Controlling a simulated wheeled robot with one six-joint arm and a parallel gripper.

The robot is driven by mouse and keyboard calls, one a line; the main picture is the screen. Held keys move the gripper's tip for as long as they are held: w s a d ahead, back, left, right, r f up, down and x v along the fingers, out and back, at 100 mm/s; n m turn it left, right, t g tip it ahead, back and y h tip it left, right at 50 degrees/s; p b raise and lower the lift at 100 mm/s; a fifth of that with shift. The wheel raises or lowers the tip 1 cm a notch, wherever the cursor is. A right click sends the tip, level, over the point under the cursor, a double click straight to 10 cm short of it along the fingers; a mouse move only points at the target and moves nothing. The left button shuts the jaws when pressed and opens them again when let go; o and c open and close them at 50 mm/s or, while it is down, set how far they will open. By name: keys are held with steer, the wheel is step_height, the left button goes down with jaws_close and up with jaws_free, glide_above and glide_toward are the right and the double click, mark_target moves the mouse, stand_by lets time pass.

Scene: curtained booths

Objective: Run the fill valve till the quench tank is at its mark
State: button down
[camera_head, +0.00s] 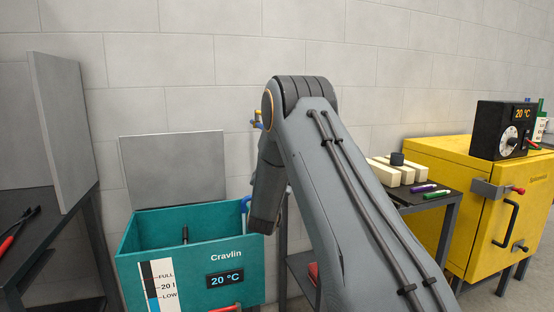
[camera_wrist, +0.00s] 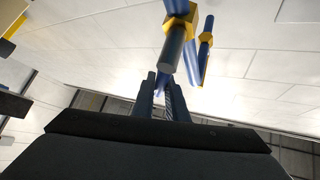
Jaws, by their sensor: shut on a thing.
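The teal quench tank (camera_head: 190,258), lettered Cravlin, stands at lower left in the head view with its lid up. Its level strip (camera_head: 152,283) has FULL, 20 l and LOW marks. Blue shows only low on the strip, near LOW; its exact top is hard to read. The display (camera_head: 225,279) reads 20 °C. In the wrist view the valve (camera_wrist: 181,18) is close ahead. My gripper (camera_wrist: 163,92) is shut on a blue part there, seemingly its handle. The head view hides my fingertips.
A dark bench (camera_head: 35,235) with red-handled tongs stands at left. At right, a small table (camera_head: 425,200) carries pale blocks and markers. Beyond it is a yellow furnace (camera_head: 470,190) with a black controller (camera_head: 502,130). My arm covers the middle.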

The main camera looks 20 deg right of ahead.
steer(key=c, duration=1.8)
jaws_free()
steer(key=shift+o, duration=0.2)
steer(key=v, duration=0.8)
